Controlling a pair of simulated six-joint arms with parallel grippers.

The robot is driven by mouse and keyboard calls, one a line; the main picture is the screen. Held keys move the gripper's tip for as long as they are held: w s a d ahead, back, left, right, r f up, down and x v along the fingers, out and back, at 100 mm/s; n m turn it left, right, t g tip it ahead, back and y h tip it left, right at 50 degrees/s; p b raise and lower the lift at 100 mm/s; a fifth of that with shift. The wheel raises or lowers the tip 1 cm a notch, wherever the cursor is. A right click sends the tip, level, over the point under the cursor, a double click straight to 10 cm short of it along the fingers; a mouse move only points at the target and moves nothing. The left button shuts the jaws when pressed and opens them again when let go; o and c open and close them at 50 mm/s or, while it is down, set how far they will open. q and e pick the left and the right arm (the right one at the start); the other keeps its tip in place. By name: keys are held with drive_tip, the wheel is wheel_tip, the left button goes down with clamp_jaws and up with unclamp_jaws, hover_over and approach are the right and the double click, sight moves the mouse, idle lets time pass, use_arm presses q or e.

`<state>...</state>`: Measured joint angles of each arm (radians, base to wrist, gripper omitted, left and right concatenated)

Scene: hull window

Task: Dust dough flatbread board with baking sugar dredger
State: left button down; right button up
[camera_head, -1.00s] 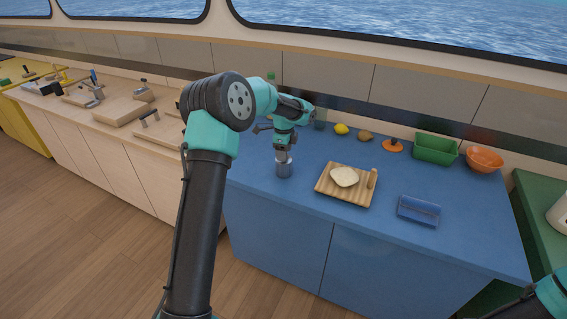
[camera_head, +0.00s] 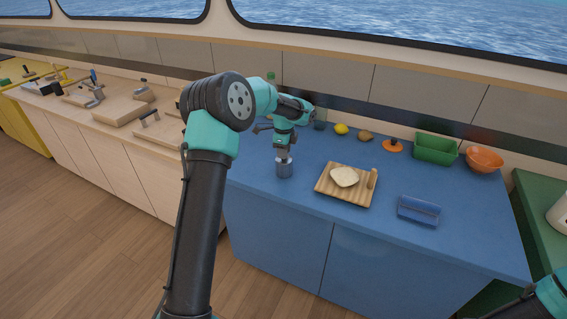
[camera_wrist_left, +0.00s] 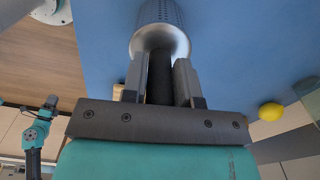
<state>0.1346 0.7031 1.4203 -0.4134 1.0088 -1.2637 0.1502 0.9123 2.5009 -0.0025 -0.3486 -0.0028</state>
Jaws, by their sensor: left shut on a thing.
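The sugar dredger (camera_head: 284,168) is a small grey metal cylinder on the left part of the blue counter. In the left wrist view the dredger (camera_wrist_left: 160,32) shows its perforated side and a flared pale rim. My left gripper (camera_head: 284,154) points down and is shut on the dredger. The flatbread dough (camera_head: 344,176) is a pale round on the striped wooden board (camera_head: 330,192), to the right of the dredger. My right gripper is not in view; only part of my right arm shows at the lower right.
A blue tray-like item (camera_head: 419,210) lies right of the board. Counter between dredger and board is clear.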

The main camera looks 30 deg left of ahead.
use_arm(q)
wheel_tip(320, 180, up, 14)
drive_tip(key=shift+f, duration=0.2)
idle(0.9)
drive_tip(key=w+d+m, duration=0.1)
drive_tip(key=w+d, duration=0.1)
drive_tip(key=d, duration=1)
drive_tip(key=w+d+r+m, duration=0.1)
drive_tip(key=w+d+m, duration=0.1)
drive_tip(key=d, duration=1)
drive_tip(key=shift+w, duration=0.85)
drive_tip(key=shift+d, duration=0.1)
